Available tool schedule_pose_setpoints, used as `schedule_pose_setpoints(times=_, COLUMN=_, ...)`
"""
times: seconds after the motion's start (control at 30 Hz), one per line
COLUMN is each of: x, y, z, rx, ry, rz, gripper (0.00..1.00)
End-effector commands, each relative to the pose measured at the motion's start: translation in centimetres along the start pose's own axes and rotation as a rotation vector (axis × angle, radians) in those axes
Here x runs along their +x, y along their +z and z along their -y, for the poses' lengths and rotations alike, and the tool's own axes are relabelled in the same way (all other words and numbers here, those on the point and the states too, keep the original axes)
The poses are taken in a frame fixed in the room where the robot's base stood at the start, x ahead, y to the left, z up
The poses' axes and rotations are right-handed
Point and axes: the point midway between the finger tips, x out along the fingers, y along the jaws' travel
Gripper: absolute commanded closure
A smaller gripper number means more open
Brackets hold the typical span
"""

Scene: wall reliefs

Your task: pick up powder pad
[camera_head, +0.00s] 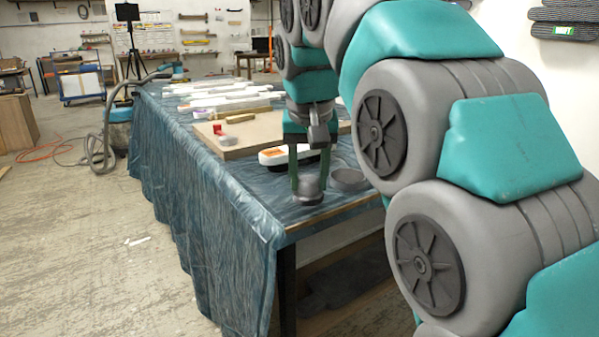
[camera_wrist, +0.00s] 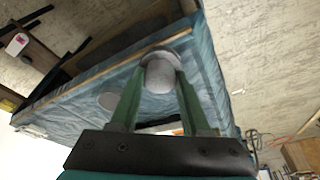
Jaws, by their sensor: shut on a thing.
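The powder pad (camera_head: 308,190) is a small grey piece with a rounded knob on a wider round base. It is at the near corner of the cloth-covered table (camera_head: 215,205). My gripper (camera_head: 310,176) points down with its two green fingers on either side of the knob, shut on it. In the wrist view the pad (camera_wrist: 160,74) sits between the fingertips (camera_wrist: 161,80), its round base beyond them. Whether the base still touches the cloth is not clear.
A shallow grey round dish (camera_head: 349,180) stands just right of the pad. A white and orange tool (camera_head: 275,155) lies behind it, near a wooden board (camera_head: 258,133) with a red item (camera_head: 218,129). My arm covers the right side.

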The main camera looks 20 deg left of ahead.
Motion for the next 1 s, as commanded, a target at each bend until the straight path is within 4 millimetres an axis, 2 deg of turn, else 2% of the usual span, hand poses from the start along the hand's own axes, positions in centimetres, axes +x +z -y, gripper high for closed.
schedule_pose_setpoints(times=0.2, x=-1.4, y=3.5, z=-1.7, rx=0.002, ry=0.000, rz=-0.003, gripper=1.00)
schedule_pose_setpoints(times=0.4, x=-2.3, y=5.9, z=-2.8, rx=0.002, ry=-0.001, rz=-0.002, gripper=1.00)
schedule_pose_setpoints(times=0.67, x=-2.6, y=7.2, z=-3.6, rx=0.004, ry=0.000, rz=-0.001, gripper=1.00)
schedule_pose_setpoints(times=0.77, x=-1.1, y=6.5, z=-4.5, rx=0.018, ry=0.007, rz=0.004, gripper=1.00)
schedule_pose_setpoints(times=0.87, x=1.8, y=5.0, z=-6.2, rx=0.045, ry=0.017, rz=0.005, gripper=1.00)
schedule_pose_setpoints(times=1.0, x=7.6, y=2.8, z=-9.8, rx=0.092, ry=0.035, rz=0.008, gripper=1.00)
